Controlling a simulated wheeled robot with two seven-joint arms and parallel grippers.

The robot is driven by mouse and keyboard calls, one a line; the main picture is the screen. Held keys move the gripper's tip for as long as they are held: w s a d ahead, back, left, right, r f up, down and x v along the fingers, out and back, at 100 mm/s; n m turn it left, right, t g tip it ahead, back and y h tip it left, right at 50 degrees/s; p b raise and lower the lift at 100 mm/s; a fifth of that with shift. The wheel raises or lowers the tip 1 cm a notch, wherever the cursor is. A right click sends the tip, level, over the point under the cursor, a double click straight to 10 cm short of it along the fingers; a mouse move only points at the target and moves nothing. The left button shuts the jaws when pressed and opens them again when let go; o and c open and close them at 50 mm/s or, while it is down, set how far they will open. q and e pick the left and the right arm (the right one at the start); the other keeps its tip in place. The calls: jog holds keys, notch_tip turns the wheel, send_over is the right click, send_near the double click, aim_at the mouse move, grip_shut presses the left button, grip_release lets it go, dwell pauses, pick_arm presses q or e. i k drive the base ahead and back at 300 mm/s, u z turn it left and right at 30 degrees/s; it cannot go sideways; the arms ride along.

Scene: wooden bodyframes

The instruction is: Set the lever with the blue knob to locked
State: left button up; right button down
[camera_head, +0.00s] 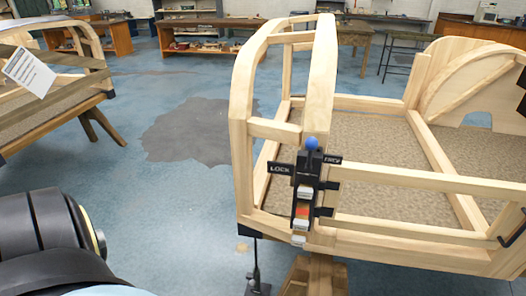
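The lever with the blue knob (311,143) is on a black bracket (307,178) fixed to the front post of the wooden bodyframe (320,75). A sign reading LOCK (281,168) sticks out to the left of the lever. Another small sign (332,158) sits to the right; its word is too small to read surely. The knob stands up between the two signs, a little nearer the right one. White and orange parts show on the bracket below. Neither gripper's fingers are in view, and nothing touches the lever.
The bodyframe's rails (400,178) extend to the right, with a wooden support (318,275) below. Another wooden frame (50,105) stands at the left. Blue floor (170,200) lies open between them. Benches (205,38) stand at the back. A dark arm part of mine fills the lower left.

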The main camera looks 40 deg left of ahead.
aim_at(311, 143)
jog(key=u, duration=0.95)
jog(key=k, duration=0.6)
jog(key=u, duration=1.25)
jog(key=i, duration=0.95)
jog(key=z, duration=1.75)
